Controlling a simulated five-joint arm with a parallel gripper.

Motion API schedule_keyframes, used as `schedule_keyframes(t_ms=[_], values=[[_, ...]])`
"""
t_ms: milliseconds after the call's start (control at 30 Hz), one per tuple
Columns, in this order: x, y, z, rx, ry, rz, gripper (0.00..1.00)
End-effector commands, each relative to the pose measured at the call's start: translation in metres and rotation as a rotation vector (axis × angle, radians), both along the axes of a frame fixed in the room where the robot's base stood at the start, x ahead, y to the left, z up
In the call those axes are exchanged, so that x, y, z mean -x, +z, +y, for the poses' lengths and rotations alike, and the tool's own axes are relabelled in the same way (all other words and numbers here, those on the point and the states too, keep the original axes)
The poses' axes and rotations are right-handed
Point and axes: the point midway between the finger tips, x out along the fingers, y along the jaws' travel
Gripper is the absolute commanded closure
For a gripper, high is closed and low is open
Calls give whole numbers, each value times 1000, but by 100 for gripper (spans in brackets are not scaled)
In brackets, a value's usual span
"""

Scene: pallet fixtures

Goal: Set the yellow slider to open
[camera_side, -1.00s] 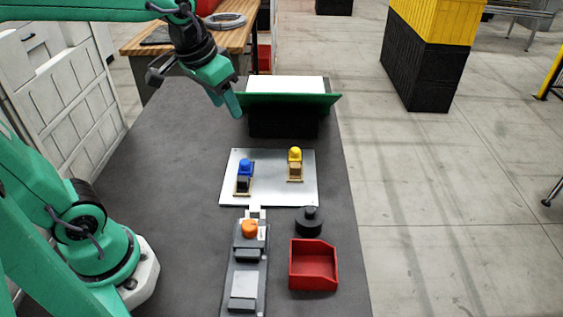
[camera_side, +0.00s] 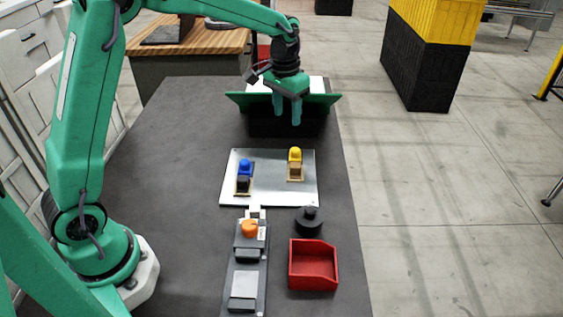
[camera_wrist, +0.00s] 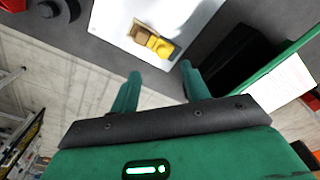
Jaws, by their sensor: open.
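The yellow slider (camera_side: 295,155) has a rounded yellow knob and sits with a tan block on a small base, on the right half of a light metal plate (camera_side: 270,195). In the wrist view the yellow slider (camera_wrist: 159,46) lies ahead of the fingertips, beside its tan block (camera_wrist: 143,34). The blue slider (camera_side: 245,167) stands on the left half of the plate, with a dark block at its front. My gripper (camera_side: 287,118) is open and empty, above and behind the plate, in front of the green-edged stand. It touches neither slider.
A black stand with a green panel (camera_side: 240,102) is behind the plate. In front are a grey fixture with an orange knob (camera_side: 250,229), a dark round knob (camera_side: 309,221) and a red bin (camera_side: 314,268). The table's left part is clear.

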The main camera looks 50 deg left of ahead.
Motion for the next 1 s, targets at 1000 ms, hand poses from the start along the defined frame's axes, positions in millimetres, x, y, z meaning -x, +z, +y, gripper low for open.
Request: schedule_keyframes(t_ms=[1000], values=[[-35,-74,1,1,0,73,54]])
